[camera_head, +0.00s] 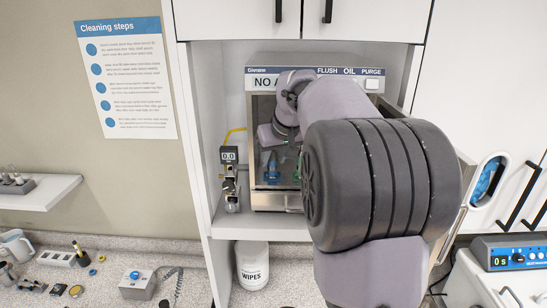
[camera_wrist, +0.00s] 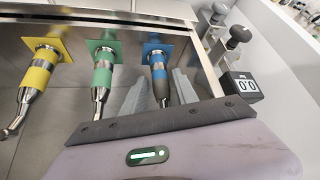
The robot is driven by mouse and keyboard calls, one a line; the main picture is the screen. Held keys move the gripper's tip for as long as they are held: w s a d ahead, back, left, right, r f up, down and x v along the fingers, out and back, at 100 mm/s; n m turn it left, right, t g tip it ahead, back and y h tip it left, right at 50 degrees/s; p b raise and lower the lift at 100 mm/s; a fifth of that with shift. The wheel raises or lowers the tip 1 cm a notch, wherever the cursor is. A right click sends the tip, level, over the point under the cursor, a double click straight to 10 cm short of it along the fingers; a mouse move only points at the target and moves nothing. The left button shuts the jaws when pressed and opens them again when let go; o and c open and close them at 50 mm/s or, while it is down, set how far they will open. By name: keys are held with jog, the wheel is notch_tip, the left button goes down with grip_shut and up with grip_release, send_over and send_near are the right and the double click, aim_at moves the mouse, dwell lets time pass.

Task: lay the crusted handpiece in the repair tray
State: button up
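In the wrist view three handpieces hang from colored couplings in a row: one on yellow (camera_wrist: 33,82), one on green (camera_wrist: 101,78) and one on blue (camera_wrist: 158,76). The one on blue has a darker grey-brown body than the shiny other two; whether this is crust is hard to tell. My gripper (camera_wrist: 168,88) is open, its grey fingers on either side of the blue-coupled handpiece, with small gaps visible. In the head view my arm reaches into the cleaning machine (camera_head: 258,72) and hides most of its inside. No repair tray is recognizable in either view.
A small gauge reading 0.0 (camera_head: 229,154) stands left of the machine, and it also shows in the wrist view (camera_wrist: 241,86). A wipes tub (camera_head: 252,266) stands below. A blue-fronted device (camera_head: 512,257) is at the right. The left counter holds several small items.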

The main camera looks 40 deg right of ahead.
grip_shut()
jog(key=shift+r, duration=0.1)
jog(key=shift+r+p, duration=1.7)
jog(key=shift+r, duration=0.25)
